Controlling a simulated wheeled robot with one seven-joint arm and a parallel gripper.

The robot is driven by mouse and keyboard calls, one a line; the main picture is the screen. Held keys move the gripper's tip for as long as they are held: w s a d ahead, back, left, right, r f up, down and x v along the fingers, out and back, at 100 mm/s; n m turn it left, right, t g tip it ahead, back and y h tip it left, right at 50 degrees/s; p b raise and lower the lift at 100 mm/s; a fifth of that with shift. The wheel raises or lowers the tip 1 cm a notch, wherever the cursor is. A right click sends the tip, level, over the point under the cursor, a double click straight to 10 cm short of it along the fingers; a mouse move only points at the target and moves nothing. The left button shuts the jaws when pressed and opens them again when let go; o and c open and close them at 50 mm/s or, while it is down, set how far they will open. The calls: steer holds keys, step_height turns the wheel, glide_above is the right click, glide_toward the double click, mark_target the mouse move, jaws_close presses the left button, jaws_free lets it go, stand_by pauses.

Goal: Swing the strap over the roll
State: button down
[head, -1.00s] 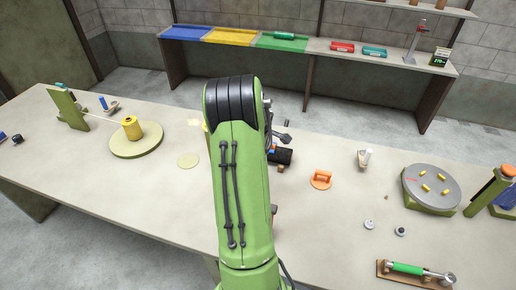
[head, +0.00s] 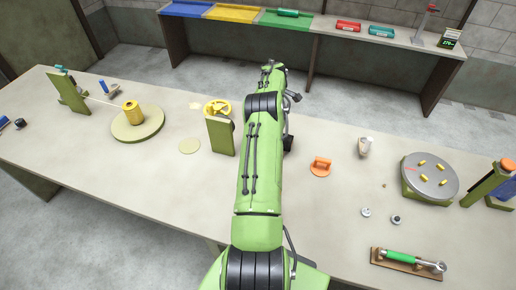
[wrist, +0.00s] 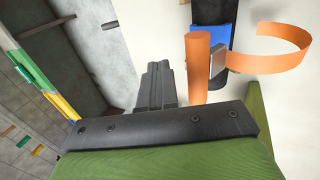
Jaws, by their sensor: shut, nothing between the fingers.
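My gripper (wrist: 155,88) shows in the wrist view as dark grey fingers, closed together with nothing between them. To their right, a curved orange strap (wrist: 285,52) arcs out from a grey metal clip (wrist: 216,57). An upright-looking orange cylinder (wrist: 197,68) stands beside the clip, apart from the fingers. Behind them lies a blue and black piece (wrist: 217,36); I cannot tell whether this or the orange cylinder is the roll. The strap's loose end curls to the right, not over the cylinder.
A green stand with a yellow wheel (head: 217,107) is left of my arm. A yellow cylinder (head: 132,112) sits on a round base (head: 150,130).

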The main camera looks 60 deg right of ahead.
steer(key=shift+w+d+f, duration=0.1)
steer(key=shift+d+f, duration=0.35)
steer(key=shift+d, duration=0.3)
steer(key=shift+r, duration=0.1)
stand_by(0.9)
steer(key=shift+r+p, duration=0.5)
steer(key=shift+r, duration=0.25)
steer(key=w+b+v, duration=0.1)
steer(key=b+v, duration=0.1)
steer(key=v, duration=1.3)
steer(key=shift+s+r, duration=0.4)
steer(key=shift+s, duration=0.05)
steer(key=shift+a, duration=0.1)
